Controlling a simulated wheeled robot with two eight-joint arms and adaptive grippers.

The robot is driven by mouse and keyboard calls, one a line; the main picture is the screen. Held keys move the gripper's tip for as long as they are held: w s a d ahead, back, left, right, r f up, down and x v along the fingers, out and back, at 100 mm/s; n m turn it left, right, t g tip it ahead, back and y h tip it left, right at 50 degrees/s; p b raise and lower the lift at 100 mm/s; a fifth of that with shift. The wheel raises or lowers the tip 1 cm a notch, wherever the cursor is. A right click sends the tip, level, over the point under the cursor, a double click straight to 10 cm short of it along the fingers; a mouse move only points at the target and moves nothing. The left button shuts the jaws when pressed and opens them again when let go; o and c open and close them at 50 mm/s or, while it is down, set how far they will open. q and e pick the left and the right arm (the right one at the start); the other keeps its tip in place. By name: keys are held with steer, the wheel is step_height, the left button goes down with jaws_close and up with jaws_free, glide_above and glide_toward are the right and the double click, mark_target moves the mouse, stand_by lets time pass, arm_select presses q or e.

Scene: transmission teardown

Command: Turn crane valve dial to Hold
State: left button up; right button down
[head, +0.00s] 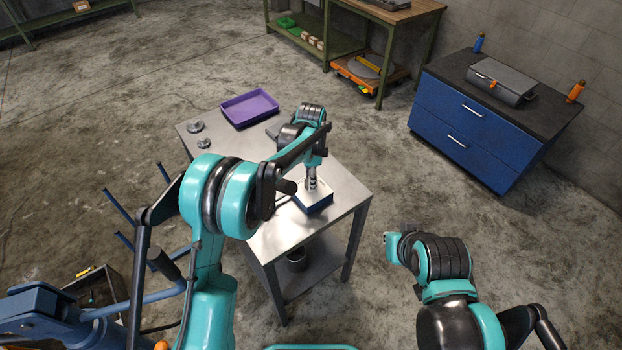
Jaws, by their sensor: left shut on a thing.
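My left arm reaches over the metal table, and my left gripper (312,184) points down near its right end. The gripper is shut on a small grey part, mostly hidden by the fingers, just above or at a blue-sided block with a pale top (317,205). I cannot tell whether the part touches the block. Part of a blue crane (40,312) shows at the lower left. I cannot make out its valve dial or any Hold mark. My right arm is folded at the lower right, and its gripper is not visible.
The metal table (268,243) also bears a purple tray (249,109) and small round metal parts (195,127). A dark bin (297,260) stands on its lower shelf. A blue drawer cabinet (470,125) and a workbench (385,12) stand behind. Open concrete floor lies between.

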arm_select(q)
steer(key=shift+n, duration=0.4)
steer(key=n, duration=0.8)
steer(key=shift+p, duration=0.4)
steer(key=n, duration=0.4)
steer(key=shift+n, duration=2.5)
steer(key=o, duration=1.1)
steer(key=shift+o, duration=0.2)
